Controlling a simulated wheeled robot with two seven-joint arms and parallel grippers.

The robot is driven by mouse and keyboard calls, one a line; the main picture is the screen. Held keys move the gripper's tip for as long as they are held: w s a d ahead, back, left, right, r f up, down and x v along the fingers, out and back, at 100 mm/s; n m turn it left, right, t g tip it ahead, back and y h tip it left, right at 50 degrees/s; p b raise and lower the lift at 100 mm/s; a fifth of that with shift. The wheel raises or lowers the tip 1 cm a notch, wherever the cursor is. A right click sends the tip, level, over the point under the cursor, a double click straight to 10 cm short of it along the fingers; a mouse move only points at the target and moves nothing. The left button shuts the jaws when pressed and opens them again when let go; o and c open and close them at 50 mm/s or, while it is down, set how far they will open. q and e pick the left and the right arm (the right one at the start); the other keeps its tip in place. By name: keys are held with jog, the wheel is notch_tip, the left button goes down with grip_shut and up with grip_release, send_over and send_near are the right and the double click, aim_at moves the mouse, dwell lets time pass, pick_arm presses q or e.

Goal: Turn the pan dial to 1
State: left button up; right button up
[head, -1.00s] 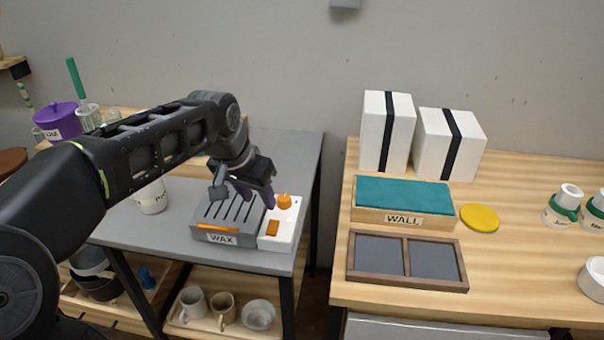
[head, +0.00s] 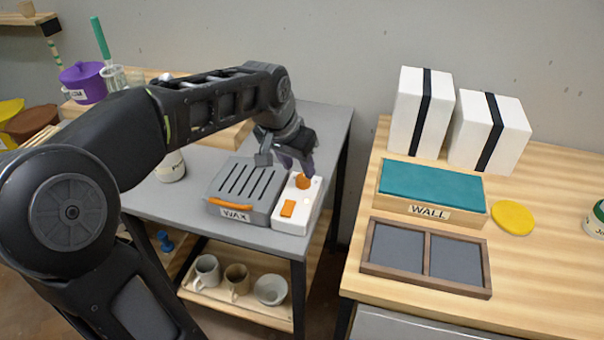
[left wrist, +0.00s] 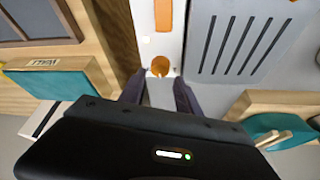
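The wax pan is a grey slotted box (head: 243,186) labelled WAX on the grey table, with a white control panel (head: 285,222) on its right side. The panel carries an orange dial (head: 303,182) near the back and an orange rectangular switch (head: 288,208) in front. In the left wrist view the round dial (left wrist: 161,66) lies just beyond and between the two fingertips. My left gripper (head: 297,168) is above the dial, its dark purple fingers apart (left wrist: 160,85). I cannot tell whether they touch the dial. Number marks are not readable. My right gripper is not in view.
A wooden counter (head: 440,305) stands to the right across a gap, with a teal-topped WALL box (head: 430,188), a framed two-part tray (head: 425,259) and white boxes (head: 420,112). A lower shelf holds mugs (head: 207,271). A white pot (head: 171,167) stands left of the pan.

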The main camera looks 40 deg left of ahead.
aim_at(303, 177)
pick_arm(q)
jog(key=x, duration=0.4)
jog(key=shift+f, duration=0.25)
jog(key=shift+c, duration=0.4)
grip_shut()
